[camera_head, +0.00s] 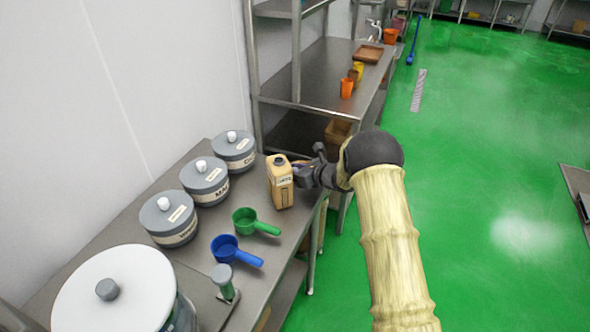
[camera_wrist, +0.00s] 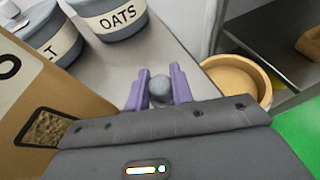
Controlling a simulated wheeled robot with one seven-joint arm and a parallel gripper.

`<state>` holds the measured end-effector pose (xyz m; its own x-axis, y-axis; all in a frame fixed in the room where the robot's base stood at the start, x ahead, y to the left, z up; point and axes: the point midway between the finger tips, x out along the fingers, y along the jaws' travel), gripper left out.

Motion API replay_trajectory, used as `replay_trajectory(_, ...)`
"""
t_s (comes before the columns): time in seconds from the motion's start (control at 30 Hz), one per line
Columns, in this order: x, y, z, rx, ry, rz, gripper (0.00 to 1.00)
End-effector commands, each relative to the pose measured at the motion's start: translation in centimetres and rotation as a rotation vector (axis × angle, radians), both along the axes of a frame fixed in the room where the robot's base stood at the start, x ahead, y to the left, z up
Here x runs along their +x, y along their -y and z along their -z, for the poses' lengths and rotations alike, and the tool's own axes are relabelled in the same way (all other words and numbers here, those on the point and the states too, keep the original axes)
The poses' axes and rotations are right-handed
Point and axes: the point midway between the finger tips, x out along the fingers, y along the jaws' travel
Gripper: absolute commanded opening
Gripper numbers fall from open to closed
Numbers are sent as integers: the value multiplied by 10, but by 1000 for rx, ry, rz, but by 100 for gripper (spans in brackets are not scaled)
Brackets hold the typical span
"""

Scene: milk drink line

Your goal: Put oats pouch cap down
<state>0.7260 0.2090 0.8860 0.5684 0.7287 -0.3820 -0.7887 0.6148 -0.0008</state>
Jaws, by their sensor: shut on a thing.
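The oats pouch (camera_head: 281,186) is a tan carton-like pack standing upright on the metal counter. Its side with a dark window (camera_wrist: 45,128) fills the left of the wrist view. A dark round spot shows on its top in the head view. My gripper (camera_wrist: 158,92) has purple fingers shut on a small grey rounded cap (camera_wrist: 160,86). In the head view my gripper (camera_head: 303,172) is just right of the pouch, near the counter's right edge. The cap is hidden there. Whether the cap touches the counter I cannot tell.
Several lidded grey canisters (camera_head: 205,181) line the wall, one labelled OATS (camera_wrist: 110,19) in the wrist view. A green scoop (camera_head: 246,221) and a blue scoop (camera_head: 228,249) lie nearer. A round tan container (camera_wrist: 244,75) is right of my fingers. The metal counter (camera_wrist: 150,52) is bare beyond them.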

Motion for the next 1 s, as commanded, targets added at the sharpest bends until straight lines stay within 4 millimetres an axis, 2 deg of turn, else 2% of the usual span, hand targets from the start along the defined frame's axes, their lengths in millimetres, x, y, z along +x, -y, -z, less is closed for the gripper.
replay_trajectory(0.13,0,0,3,0,0,0,0)
replay_trajectory(0.17,0,0,2,0,0,0,27)
replay_trajectory(0.27,0,0,2,0,0,0,45)
replay_trajectory(0.67,0,0,-2,1,-1,0,45)
replay_trajectory(0.87,-15,20,-10,0,0,3,45)
replay_trajectory(1.0,-31,41,-20,-1,0,2,45)
